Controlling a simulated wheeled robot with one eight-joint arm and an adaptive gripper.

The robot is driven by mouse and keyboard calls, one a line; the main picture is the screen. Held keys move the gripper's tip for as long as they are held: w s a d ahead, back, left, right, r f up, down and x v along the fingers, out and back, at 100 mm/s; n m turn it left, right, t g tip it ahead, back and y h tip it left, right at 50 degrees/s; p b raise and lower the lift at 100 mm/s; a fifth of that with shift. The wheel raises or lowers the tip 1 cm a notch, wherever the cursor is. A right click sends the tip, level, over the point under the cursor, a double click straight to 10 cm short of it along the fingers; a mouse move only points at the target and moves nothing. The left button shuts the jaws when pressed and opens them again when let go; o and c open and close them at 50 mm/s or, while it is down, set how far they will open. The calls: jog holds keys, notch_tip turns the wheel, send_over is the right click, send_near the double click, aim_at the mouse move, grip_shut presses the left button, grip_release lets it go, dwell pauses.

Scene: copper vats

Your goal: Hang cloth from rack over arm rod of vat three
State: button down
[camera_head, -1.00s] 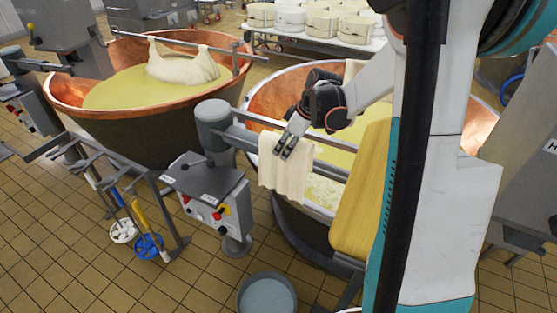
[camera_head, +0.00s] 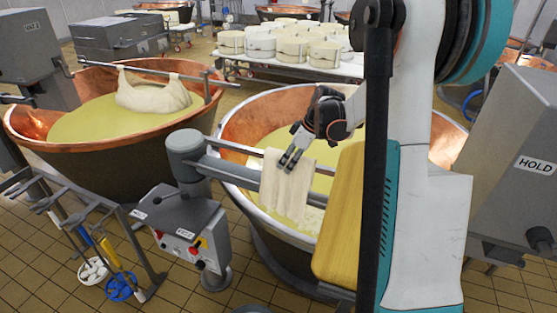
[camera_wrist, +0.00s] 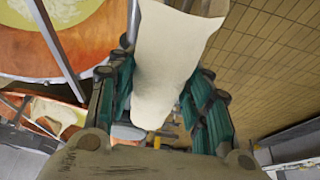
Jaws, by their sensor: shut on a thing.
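My gripper (camera_head: 290,160) is shut on a cream cloth (camera_head: 287,190) near its top, over the near rim of the right copper vat (camera_head: 240,122). The cloth hangs down in front of the grey arm rod (camera_head: 232,150) that runs from the post of that vat. It hides part of the rod; I cannot tell whether it lies over the rod or only hangs beside it. In the wrist view the cloth (camera_wrist: 172,65) runs between the two fingers (camera_wrist: 160,105) and hides what is behind it. No vat number is readable.
A grey post with a control box (camera_head: 190,230) stands left of the cloth. A yellow board (camera_head: 340,225) is close on the right. Another copper vat (camera_head: 100,165) has a cloth bundle (camera_head: 152,95) hanging on its bar. White-topped cheese moulds stand on a table (camera_head: 285,70) behind.

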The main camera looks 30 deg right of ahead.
aim_at(290, 175)
jog(key=shift+w+a, duration=0.1)
jog(key=shift+w, duration=0.2)
jog(key=shift+s+r, duration=0.1)
jog(key=shift+s+a+r, duration=0.1)
jog(key=shift+s+r, duration=0.05)
jog(key=shift+s, duration=0.35)
jog(key=shift+s+a+r, duration=0.1)
jog(key=shift+s, duration=0.5)
jog(key=shift+s+a+r, duration=0.1)
jog(key=shift+s+r, duration=0.05)
jog(key=shift+s, duration=0.25)
jog(key=shift+s+f+b, duration=0.15)
jog(key=shift+f+b, duration=0.65)
jog(key=shift+f, duration=0.35)
dwell(0.4)
jog(key=shift+s+a+f, duration=0.1)
jog(key=shift+s+f, duration=0.2)
dwell(0.6)
